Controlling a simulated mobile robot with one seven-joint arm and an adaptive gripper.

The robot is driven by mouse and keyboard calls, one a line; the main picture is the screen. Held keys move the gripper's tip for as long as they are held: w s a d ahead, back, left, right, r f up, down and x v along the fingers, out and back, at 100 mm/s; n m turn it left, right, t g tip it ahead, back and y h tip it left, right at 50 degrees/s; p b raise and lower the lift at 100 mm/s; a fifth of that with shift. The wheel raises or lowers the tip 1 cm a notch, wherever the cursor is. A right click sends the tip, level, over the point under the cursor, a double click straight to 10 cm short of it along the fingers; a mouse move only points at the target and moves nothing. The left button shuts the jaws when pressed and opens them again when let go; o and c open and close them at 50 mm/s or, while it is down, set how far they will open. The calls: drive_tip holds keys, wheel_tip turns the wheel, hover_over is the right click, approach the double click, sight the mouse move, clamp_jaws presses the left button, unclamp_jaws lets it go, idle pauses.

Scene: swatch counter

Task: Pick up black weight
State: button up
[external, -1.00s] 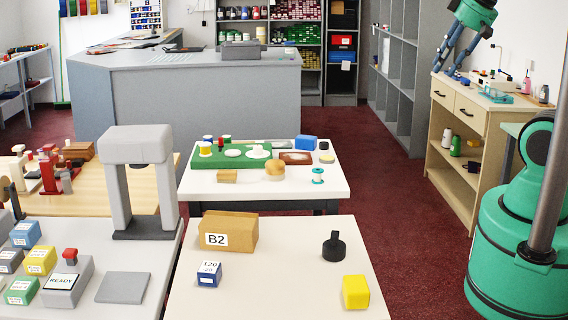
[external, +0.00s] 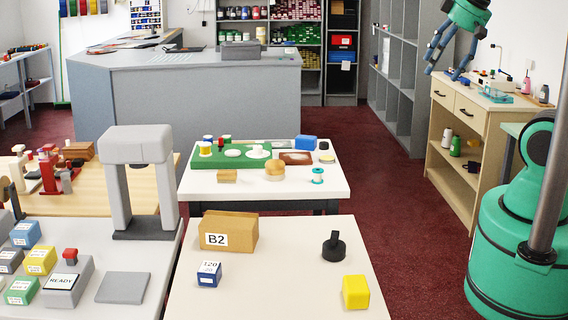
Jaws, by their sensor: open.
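The black weight (external: 334,246) stands upright on the near white table (external: 275,285), toward its right side. It has a round body and a knob-like top. My gripper (external: 446,66) is high at the upper right, well above and away from the weight. Its blue-grey fingers are spread apart and point down. Nothing shows between them.
On the same table are a brown box marked B2 (external: 229,232), a blue block marked 120 (external: 208,273) and a yellow block (external: 355,291). A grey arch (external: 140,180) stands to the left. A wooden cabinet (external: 462,125) is behind my gripper. Space around the weight is clear.

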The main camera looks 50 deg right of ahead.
drive_tip(key=w+a+f+n+g, duration=0.2)
drive_tip(key=w+a+f, duration=0.4)
drive_tip(key=w, duration=0.1)
drive_tip(key=n+g, duration=0.3)
drive_tip(key=n, duration=0.1)
hover_over(335, 233)
wheel_tip(335, 233, down, 26)
drive_tip(key=shift+f+b, duration=0.1)
drive_tip(key=shift+b, duration=0.35)
drive_tip(key=shift+f+b, duration=0.85)
drive_tip(key=shift+f, duration=3.45)
